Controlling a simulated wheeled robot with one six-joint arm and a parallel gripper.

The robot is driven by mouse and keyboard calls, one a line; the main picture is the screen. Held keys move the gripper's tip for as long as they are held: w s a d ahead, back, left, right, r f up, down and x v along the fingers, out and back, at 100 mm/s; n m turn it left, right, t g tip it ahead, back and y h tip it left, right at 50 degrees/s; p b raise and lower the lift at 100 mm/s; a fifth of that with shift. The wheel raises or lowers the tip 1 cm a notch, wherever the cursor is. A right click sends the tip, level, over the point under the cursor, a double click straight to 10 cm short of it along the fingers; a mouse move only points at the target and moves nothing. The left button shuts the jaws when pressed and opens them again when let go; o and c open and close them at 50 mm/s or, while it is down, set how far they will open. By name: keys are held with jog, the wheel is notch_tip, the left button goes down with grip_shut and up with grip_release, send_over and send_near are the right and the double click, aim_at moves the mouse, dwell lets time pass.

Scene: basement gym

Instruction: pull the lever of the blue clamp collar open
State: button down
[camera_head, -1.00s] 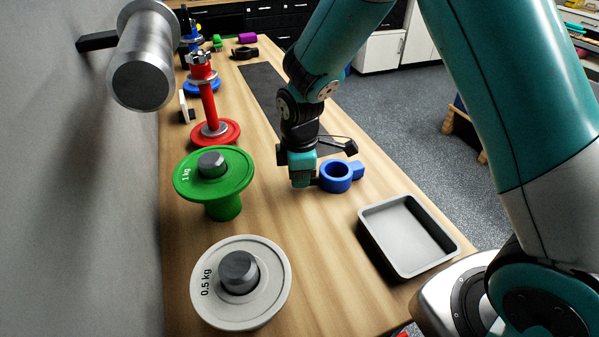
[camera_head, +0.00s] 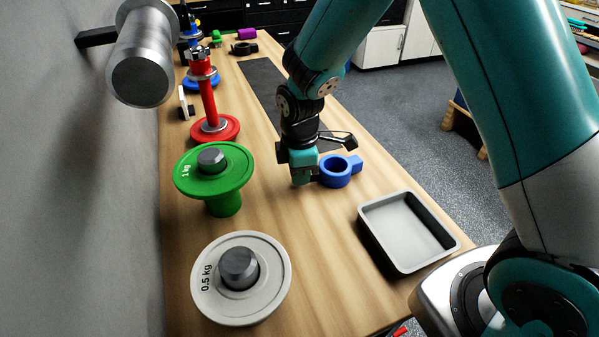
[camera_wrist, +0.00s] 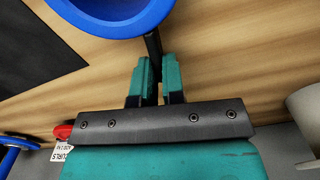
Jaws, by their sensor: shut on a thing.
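The blue clamp collar (camera_head: 336,181) lies on the wooden bench, with a blue block on its right side. Its ring fills the top of the wrist view (camera_wrist: 112,20). A thin black lever (camera_wrist: 152,46) runs from the ring down to my gripper (camera_wrist: 158,72), whose two teal fingers are shut on it. In the head view my gripper (camera_head: 302,178) is low over the bench, just left of the collar. The lever is hidden there behind the gripper.
A green 1 kg plate (camera_head: 236,178) on a stand and a grey 0.5 kg plate (camera_head: 215,300) stand left and in front. A red plate with a post (camera_head: 209,105) is behind. A grey tray (camera_head: 381,248) lies front right. Bare bench lies between.

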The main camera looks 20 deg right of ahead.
dwell(0.3)
jog(key=c, duration=1.2)
grip_release()
notch_tip(320, 180, up, 18)
jog(key=shift+f+b, duration=0.25)
jog(key=shift+b, duration=0.05)
